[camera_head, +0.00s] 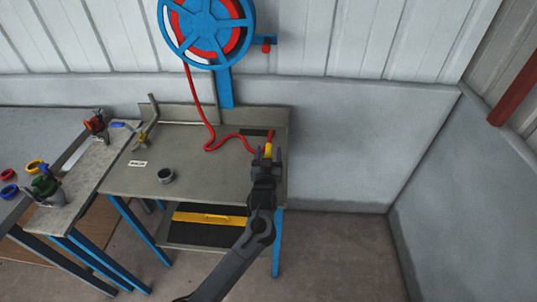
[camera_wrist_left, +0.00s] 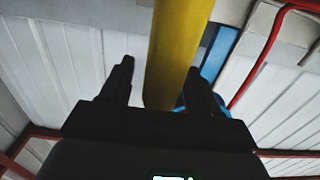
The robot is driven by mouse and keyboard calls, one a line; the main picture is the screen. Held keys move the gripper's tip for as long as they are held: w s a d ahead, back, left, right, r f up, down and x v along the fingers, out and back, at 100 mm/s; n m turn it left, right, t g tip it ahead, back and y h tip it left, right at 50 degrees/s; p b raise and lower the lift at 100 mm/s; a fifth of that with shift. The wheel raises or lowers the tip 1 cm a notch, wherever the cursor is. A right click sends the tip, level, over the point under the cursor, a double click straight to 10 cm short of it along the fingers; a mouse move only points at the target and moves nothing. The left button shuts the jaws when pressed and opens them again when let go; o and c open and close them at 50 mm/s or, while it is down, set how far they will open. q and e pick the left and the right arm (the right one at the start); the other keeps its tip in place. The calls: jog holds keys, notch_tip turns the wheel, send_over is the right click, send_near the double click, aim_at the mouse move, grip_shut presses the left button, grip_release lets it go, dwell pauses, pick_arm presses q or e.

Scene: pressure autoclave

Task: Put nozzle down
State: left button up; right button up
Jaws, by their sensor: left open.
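The yellow nozzle (camera_head: 268,150) is at the end of a red hose (camera_head: 209,132), over the right back part of the grey bench (camera_head: 215,182). My left gripper (camera_head: 267,157) is open, with its fingers on either side of the nozzle. In the left wrist view the nozzle (camera_wrist_left: 175,50) stands between the two fingertips of the left gripper (camera_wrist_left: 160,78), with a clear gap on the left finger's side. Whether the nozzle touches the right finger or the bench, I cannot tell. My right gripper is not in view.
A blue hose reel (camera_head: 207,30) hangs on the wall above the bench. A side table (camera_head: 85,168) at left holds colored fittings. A yellow item (camera_head: 210,218) lies on the lower shelf.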

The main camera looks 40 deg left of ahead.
pick_arm(q)
jog(key=s+d+f+m+g+h+p, duration=0.1)
jog(key=s+d+f+m+g+h, duration=0.2)
jog(key=s+d, duration=0.55)
jog(key=s+d+f+m+g+h+p, duration=0.15)
jog(key=s+d+f+h, duration=0.4)
jog(key=s, duration=0.55)
jog(key=s+d+f+m+g+h, duration=0.1)
jog(key=s+d+m+g, duration=0.1)
jog(key=s, duration=0.6)
jog(key=s+d+f+m+g+h, duration=0.1)
jog(key=s+g, duration=0.3)
jog(key=s, duration=0.5)
jog(key=shift+s+d+m+g, duration=0.2)
jog(key=shift+d+m+g, duration=0.15)
jog(key=shift+d+m, duration=0.4)
jog(key=shift+r, duration=0.15)
notch_tip(320, 180, up, 38)
jog(key=p, duration=3.7)
jog(key=shift+f, duration=0.25)
